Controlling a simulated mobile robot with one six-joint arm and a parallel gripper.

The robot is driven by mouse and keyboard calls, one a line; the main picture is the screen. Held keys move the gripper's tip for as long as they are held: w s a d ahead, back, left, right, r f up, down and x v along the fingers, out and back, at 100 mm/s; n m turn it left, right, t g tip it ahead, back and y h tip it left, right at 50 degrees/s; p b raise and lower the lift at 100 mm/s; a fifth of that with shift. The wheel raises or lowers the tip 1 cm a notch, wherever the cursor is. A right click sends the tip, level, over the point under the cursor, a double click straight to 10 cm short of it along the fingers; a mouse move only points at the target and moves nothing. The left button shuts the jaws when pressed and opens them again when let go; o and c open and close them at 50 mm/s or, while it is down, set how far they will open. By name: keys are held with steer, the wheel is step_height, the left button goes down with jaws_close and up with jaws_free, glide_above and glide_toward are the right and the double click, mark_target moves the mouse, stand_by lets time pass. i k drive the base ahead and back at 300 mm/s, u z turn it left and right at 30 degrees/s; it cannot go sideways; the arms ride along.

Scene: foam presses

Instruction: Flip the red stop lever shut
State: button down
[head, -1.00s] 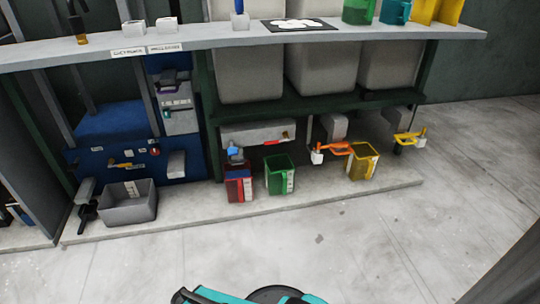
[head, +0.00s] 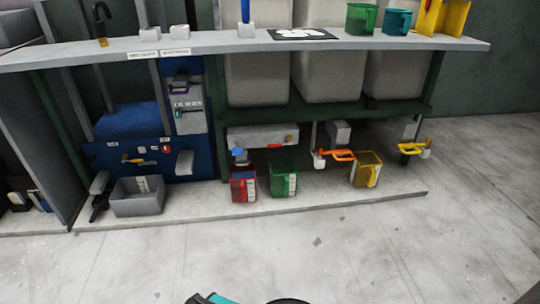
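A small red lever (head: 274,145) shows at the lower edge of the pale block under the left tank, above the green jug. It looks roughly level; whether it is open or shut is too small to tell. Beside it is a blue tap part (head: 238,152) above the red jug (head: 243,185). Only teal and dark parts of my arm show at the bottom edge. My gripper's fingertips are not in view, and nothing of mine is near the lever.
A green jug (head: 283,180) and a yellow jug (head: 366,170) stand on the low plinth. An orange lever (head: 338,155) and a yellow lever (head: 412,148) project above. A grey bin (head: 137,198) stands by the blue press. The floor (head: 330,250) in front is clear.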

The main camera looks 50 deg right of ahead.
mark_target(275, 145)
steer(key=z, duration=0.15)
steer(key=i, duration=0.95)
steer(key=u, duration=0.1)
